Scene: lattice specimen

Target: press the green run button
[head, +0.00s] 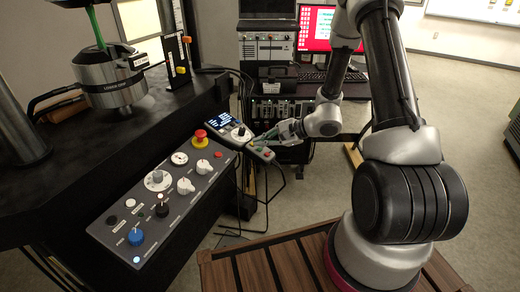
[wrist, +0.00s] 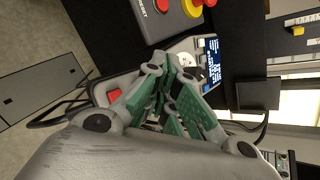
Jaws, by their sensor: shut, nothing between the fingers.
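A handset (head: 238,134) with a lit display and a white dial hangs at the console's far right end. Its near end carries small coloured buttons, with a red one (head: 268,153) at the tip. A small green spot (head: 257,147) beside it may be the green run button; it is too small to be sure. My gripper (head: 258,138) is over this near end, its green-padded fingers closed together and empty. In the wrist view the shut fingers (wrist: 170,66) cover the middle of the handset, beside a red button (wrist: 113,96); no green button can be told apart there. Contact cannot be told.
The grey console (head: 168,192) carries a red mushroom button (head: 199,136), white knobs and a blue knob (head: 136,237). A black test frame with a metal cylinder (head: 112,80) stands at left. Cables hang below the handset. A desk with a red-screened monitor (head: 318,28) stands behind.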

